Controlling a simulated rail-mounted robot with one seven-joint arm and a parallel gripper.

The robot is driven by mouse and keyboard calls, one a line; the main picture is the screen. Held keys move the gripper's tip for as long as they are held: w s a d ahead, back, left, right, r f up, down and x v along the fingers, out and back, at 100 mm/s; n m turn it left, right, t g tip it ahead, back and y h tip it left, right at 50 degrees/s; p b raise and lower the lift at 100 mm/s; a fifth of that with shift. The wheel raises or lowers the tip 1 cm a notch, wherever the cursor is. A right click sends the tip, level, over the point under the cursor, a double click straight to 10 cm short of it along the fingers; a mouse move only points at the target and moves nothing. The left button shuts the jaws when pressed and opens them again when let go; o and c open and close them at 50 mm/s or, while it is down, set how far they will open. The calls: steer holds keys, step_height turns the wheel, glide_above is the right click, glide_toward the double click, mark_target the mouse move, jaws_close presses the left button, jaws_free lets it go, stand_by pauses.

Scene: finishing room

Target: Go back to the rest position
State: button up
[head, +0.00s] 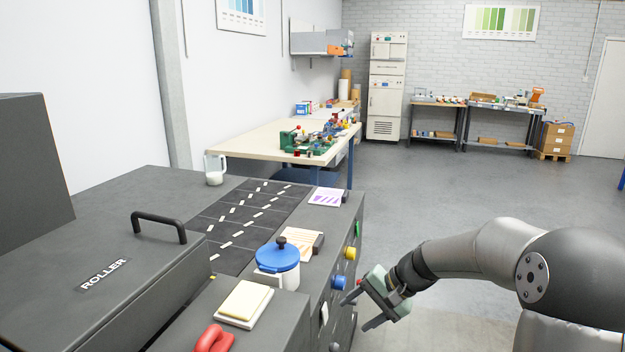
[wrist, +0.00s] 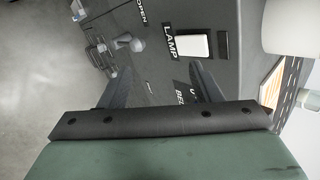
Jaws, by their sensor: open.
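My gripper (head: 364,308) is at the front right of the dark roller machine, beside its front panel of knobs. Its two fingers are spread apart with nothing between them. In the wrist view my gripper (wrist: 158,88) points at the panel, where LAMP and OPEN labels, a white rocker switch (wrist: 194,45) and a grey knob (wrist: 128,43) show. My arm reaches in from the right of the head view. I cannot tell whether the fingertips touch the panel.
On the machine top stand a blue-lidded white pot (head: 277,264), a cream pad (head: 243,301), a red object (head: 214,339), printed cards (head: 326,196) and a clear jug (head: 215,169). A yellow knob (head: 350,253) and a blue knob (head: 338,282) stick out. The floor (head: 440,190) behind is clear.

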steer(key=s+d+r+n+h+p, duration=0.1)
steer(key=s+r+n+h, duration=0.1)
steer(key=s, duration=1.2)
steer(key=s+d+r+n+g+h+p, duration=0.1)
steer(key=s+n+h, duration=0.3)
steer(key=s, duration=1.1)
steer(key=shift+d+r+g+h+p, duration=0.3)
steer(key=shift+r+h+p, duration=0.25)
steer(key=shift+h, duration=0.25)
